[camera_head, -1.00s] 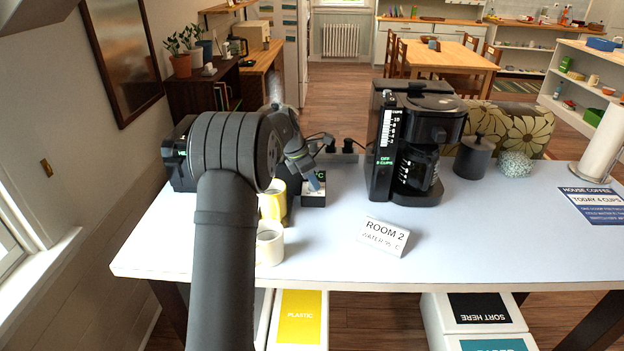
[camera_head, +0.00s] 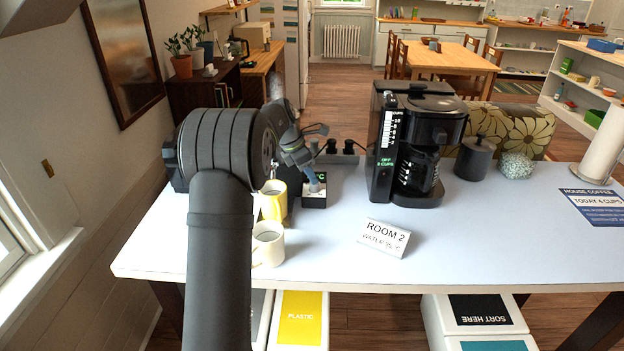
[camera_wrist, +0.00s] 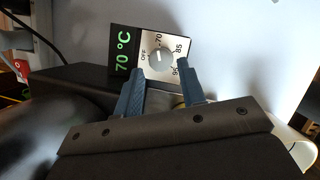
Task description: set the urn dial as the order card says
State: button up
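The urn dial (camera_wrist: 160,57) is a grey round knob on a white plate marked OFF, 70, 85 and 95. Its white mark points toward 70. The green display (camera_wrist: 122,52) beside it reads 70 °C. In the head view the dial's control box (camera_head: 314,192) is partly hidden behind my arm. The order card (camera_head: 383,237) reads ROOM 2, with a small line that looks like WATER 95 C. My gripper (camera_wrist: 160,70) is open, its two blue fingers apart at the near side of the dial with nothing between them. It also shows in the head view (camera_head: 314,184).
A yellow mug (camera_head: 273,205) and a cream mug (camera_head: 268,245) stand close to my arm. A black coffee maker (camera_head: 418,140) stands right of the control box. A House Coffee sign (camera_head: 600,207) lies at the right. The table's middle front is mostly clear.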

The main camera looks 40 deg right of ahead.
jog(key=v, duration=1.4)
jog(key=shift+r, duration=0.1)
jog(key=shift+n+t, duration=0.3)
jog(key=shift+n, duration=0.5)
jog(key=x, duration=1.1)
jog(key=s+x, duration=0.1)
jog(key=x, duration=0.5)
jog(key=shift+f, duration=0.2)
jog(key=c, duration=0.7)
jog(key=shift+m, duration=0.8)
